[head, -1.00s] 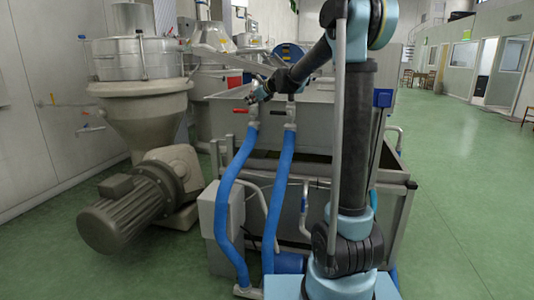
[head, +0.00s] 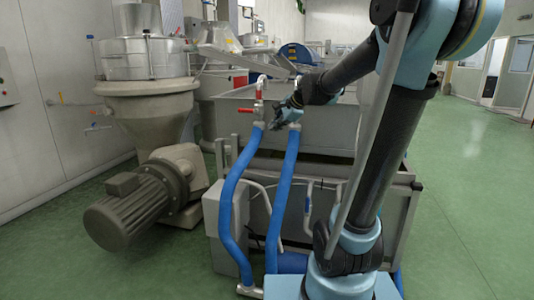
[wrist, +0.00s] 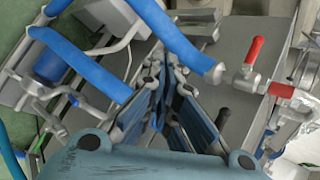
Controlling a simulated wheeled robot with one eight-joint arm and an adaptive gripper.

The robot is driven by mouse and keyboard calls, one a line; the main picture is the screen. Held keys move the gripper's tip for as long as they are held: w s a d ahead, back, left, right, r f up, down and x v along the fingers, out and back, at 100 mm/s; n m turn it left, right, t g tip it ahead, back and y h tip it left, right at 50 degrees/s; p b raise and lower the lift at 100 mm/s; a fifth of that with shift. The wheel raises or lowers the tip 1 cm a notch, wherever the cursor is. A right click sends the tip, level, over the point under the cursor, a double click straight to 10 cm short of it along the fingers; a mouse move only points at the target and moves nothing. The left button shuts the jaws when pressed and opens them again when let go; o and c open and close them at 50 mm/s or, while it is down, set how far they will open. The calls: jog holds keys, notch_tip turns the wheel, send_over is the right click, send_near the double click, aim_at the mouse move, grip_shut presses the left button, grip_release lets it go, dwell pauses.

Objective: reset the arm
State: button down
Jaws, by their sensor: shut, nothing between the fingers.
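My arm rises at the right of the head view and bends down to the left. My gripper (head: 274,123) is in front of the grey steel tank (head: 330,130), beside the tops of two blue hoses (head: 232,190). In the wrist view my gripper (wrist: 168,68) shows its fingers together with nothing between them. A red-handled valve (wrist: 252,55) is to the right of the fingers there, apart from them. Whether the fingertips touch the tank or hose fittings cannot be told.
A grey motor (head: 135,210) and a steel hopper (head: 145,70) stand at the left. A grey box (head: 225,225) is low beside the hoses. Pipes and a blue hose (wrist: 85,65) show at the left of the wrist view. Green floor (head: 465,200) is open at the right.

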jog(key=s+d+f+n+g+h, duration=0.1)
jog(key=s+d+f+n+h, duration=0.1)
jog(key=s+d+f+n, duration=0.2)
jog(key=s+d+f+n+g+h, duration=0.2)
jog(key=s+d+f+n, duration=0.3)
jog(key=s+f, duration=0.5)
jog(key=s+d+f+n+g+h, duration=0.1)
jog(key=s+d+f+n, duration=0.4)
jog(key=s, duration=1.4)
notch_tip(320, 180, down, 2)
jog(key=shift+d+f+g+h, duration=0.1)
jog(key=shift+d+g+h, duration=0.2)
jog(key=shift+d+h, duration=0.35)
jog(key=shift+s+d, duration=0.1)
jog(key=shift+w+f, duration=0.2)
jog(key=shift+w, duration=0.25)
jog(key=shift+s, duration=0.1)
